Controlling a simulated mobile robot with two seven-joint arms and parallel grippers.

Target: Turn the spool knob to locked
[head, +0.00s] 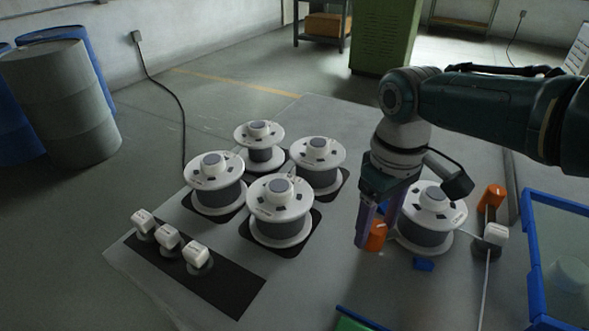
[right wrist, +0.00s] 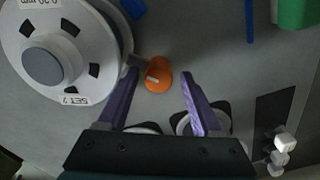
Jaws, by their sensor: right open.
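The orange spool knob (head: 376,235) stands beside the right-hand white spool (head: 432,199). My right gripper (head: 377,232) is open, with purple fingers pointing down at the knob. In the right wrist view its fingertips (right wrist: 160,76) are on either side of the knob, with gaps visible. I cannot tell the fingers' exact height. My left gripper is not in view.
Several other spools (head: 280,205) stand on dark pads to the left. White knobs (head: 168,237) sit on a black strip at the front left. At right are another orange piece (head: 491,196), a white block (head: 495,234) and a blue-framed bin (head: 535,262). A small blue piece (head: 423,264) lies nearby.

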